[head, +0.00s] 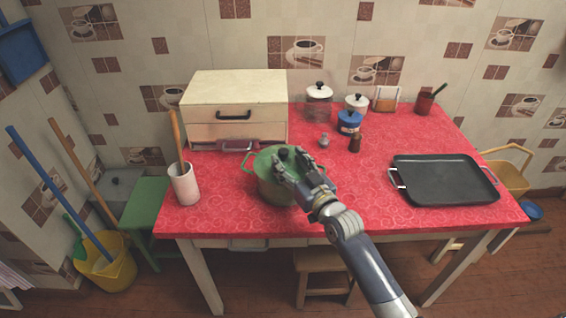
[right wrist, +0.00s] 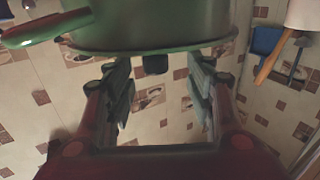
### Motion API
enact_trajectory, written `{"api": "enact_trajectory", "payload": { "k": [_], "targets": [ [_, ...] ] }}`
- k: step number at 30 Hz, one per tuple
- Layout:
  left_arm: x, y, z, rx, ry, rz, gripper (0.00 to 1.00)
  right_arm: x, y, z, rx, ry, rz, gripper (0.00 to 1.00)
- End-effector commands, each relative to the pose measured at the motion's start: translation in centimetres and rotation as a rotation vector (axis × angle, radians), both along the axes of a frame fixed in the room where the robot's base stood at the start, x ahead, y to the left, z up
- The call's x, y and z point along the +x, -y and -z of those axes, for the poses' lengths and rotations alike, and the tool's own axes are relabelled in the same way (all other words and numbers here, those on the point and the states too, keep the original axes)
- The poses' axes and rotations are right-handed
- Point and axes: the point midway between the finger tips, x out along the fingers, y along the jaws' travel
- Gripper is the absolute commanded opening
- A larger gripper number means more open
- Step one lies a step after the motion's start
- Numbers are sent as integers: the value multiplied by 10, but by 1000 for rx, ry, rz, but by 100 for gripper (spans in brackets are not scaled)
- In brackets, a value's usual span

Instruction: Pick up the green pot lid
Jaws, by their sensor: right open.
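The green pot lid (head: 264,158) lies on the green pot (head: 269,189), near the front middle of the red counter. Its black knob (head: 283,153) points up. The wrist view is upside down: the pot (right wrist: 150,22) is at the top, the lid's rim (right wrist: 150,47) under it, and the knob (right wrist: 155,65) hangs below. My right gripper (head: 287,168) is open over the lid. In the wrist view its fingertips (right wrist: 157,68) stand on either side of the knob, with gaps between. Part of the lid is hidden behind the fingers. My left gripper is not in view.
A cream bread box (head: 235,90) stands behind the pot, and a white utensil crock (head: 183,186) to its left. A blue jar (head: 349,122), a small shaker (head: 324,141) and a brown mill (head: 354,143) stand behind right. A black tray (head: 443,180) lies right. The counter between is clear.

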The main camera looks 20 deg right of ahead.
Motion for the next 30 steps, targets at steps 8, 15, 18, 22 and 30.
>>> {"api": "enact_trajectory", "payload": {
  "k": [8,15,18,22,30],
  "targets": [
    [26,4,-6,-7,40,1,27,37,-2,-1,1,2,0,50],
    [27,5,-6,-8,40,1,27,48,-4,0,1,1,0,50],
    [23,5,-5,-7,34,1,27,47,-4,0,1,1,0,50],
    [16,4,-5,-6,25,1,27,47,-4,0,1,1,0,34],
    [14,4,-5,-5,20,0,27,47,-4,-2,2,3,1,0]
  ]
}}
